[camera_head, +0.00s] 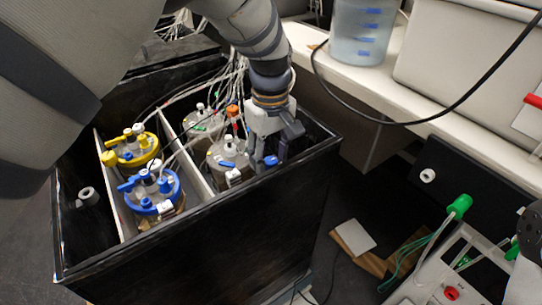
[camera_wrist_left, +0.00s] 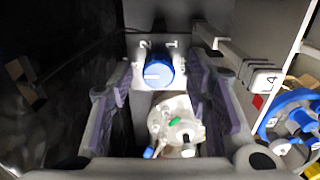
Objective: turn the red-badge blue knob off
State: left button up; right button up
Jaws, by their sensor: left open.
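A blue knob (camera_wrist_left: 160,72) with a white mark on its face shows in the left wrist view. It sits on a pale panel marked 2 and 1, and it is between the two fingers of my open left gripper (camera_wrist_left: 157,108). In the head view my left gripper (camera_head: 277,148) reaches down inside the right end of the black box, with a small blue part (camera_head: 271,161) by its fingertips. I cannot tell whether the fingers touch the knob. A small red badge (camera_wrist_left: 257,101) shows right of the right finger in the wrist view.
The black box (camera_head: 205,250) holds several vessels, including a yellow-ringed one (camera_head: 136,150) and a blue-ringed one (camera_head: 152,190). Tubes and cables run over them. A pale vessel top (camera_wrist_left: 176,122) lies below the knob. A clear container (camera_head: 360,32) stands on the bench.

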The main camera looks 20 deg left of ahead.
pick_arm(q)
jog(key=shift+f, duration=0.3)
jog(key=shift+w, duration=0.1)
grip_shut()
